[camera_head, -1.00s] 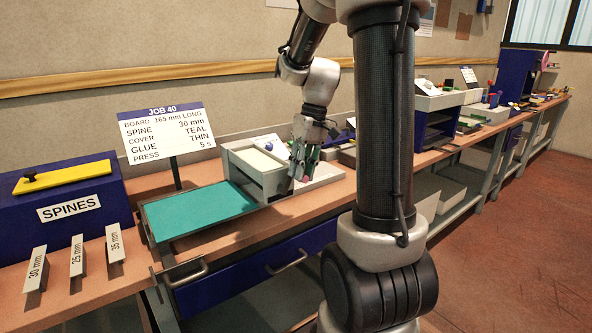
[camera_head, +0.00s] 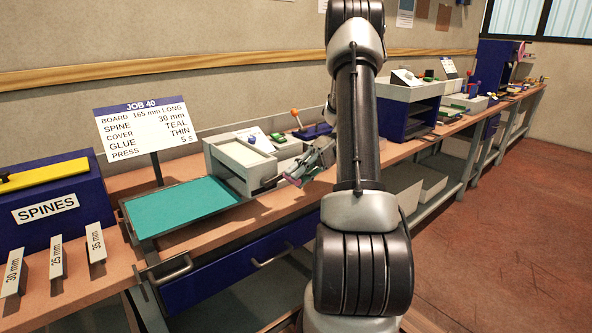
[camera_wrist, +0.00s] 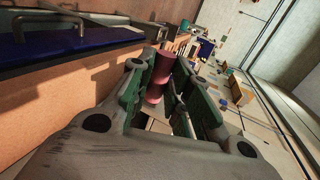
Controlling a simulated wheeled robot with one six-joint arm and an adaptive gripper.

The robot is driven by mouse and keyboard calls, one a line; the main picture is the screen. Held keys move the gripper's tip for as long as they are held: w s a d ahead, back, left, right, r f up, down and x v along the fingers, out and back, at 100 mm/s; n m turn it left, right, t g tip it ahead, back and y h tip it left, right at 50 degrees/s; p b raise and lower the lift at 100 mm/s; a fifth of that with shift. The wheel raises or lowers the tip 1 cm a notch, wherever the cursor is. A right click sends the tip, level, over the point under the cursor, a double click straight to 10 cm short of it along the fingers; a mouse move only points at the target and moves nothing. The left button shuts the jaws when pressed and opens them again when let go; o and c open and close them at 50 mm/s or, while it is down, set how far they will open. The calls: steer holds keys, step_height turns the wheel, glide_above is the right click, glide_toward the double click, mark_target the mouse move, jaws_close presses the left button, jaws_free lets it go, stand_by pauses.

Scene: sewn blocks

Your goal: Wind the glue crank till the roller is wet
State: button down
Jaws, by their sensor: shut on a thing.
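The glue unit is a grey box (camera_head: 238,160) with a pale top, standing behind the right end of the teal sheet (camera_head: 180,207). The crank's pinkish-red handle (camera_wrist: 162,72) stands between my green-padded fingers in the wrist view. My gripper (camera_head: 299,175) is shut on this handle at the right front of the glue box; it also fills the lower wrist view (camera_wrist: 160,88). A dark crank arm (camera_head: 268,184) seems to run from the box to the handle. I cannot make out the roller or whether it is wet.
The job card (camera_head: 148,125) reads GLUE THIN. The spines box (camera_head: 45,205) stands at the left. A lever with an orange knob (camera_head: 295,112) stands behind my gripper. Blue drawers with bar handles (camera_head: 285,256) line the bench front.

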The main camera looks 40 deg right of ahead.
steer(key=shift+f+y, duration=0.85)
steer(key=shift+y, duration=0.35)
steer(key=shift+f+y, duration=0.8)
steer(key=shift+y, duration=0.4)
